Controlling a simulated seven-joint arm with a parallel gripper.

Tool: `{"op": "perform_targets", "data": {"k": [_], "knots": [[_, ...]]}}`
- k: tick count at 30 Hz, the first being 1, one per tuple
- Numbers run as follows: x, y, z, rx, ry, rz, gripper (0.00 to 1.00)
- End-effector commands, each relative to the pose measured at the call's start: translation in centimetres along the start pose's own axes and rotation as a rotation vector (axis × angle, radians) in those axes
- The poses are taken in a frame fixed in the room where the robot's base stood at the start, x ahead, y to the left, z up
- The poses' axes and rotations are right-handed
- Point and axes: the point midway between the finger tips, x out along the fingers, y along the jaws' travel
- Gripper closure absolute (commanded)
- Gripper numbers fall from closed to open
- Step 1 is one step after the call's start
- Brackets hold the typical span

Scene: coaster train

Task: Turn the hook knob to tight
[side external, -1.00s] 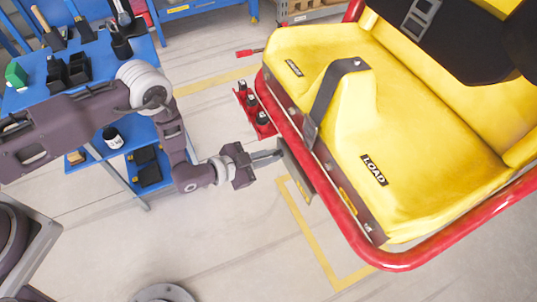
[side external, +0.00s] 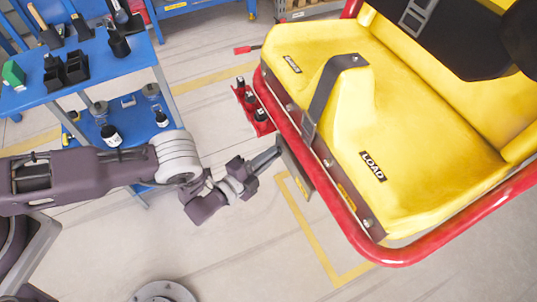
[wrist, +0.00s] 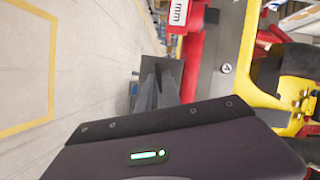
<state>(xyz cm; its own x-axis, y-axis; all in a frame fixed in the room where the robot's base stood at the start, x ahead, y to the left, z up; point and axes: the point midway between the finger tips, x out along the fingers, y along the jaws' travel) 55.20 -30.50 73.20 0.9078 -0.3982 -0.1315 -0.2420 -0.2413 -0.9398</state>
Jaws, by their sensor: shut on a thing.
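The yellow coaster car (side external: 400,120) with its red rail (side external: 345,222) fills the right of the side view. A grey panel (side external: 296,168) hangs below the rail at the car's near side. My gripper (side external: 277,151) reaches this panel from the left, its fingertips at the panel's face. In the wrist view my gripper (wrist: 158,84) has its fingers close together against the dark panel (wrist: 174,70). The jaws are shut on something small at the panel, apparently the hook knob. The knob itself is hidden by the fingers, so its setting cannot be read.
A red rack (side external: 246,102) with several black-topped items stands on the floor beside the car. A blue workbench (side external: 95,75) with tools and a lower shelf is at the upper left. The floor below my gripper is clear.

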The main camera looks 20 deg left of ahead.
Motion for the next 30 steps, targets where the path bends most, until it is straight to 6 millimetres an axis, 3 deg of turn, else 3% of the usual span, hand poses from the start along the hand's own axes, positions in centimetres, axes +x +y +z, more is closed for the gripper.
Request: {"op": "perform_targets", "data": {"k": [13,30], "knots": [[0.09,0.23,-0.24,0.262,0.007,-0.114,1.0],[0.13,0.26,-0.17,0.337,0.005,-0.145,1.0]]}}
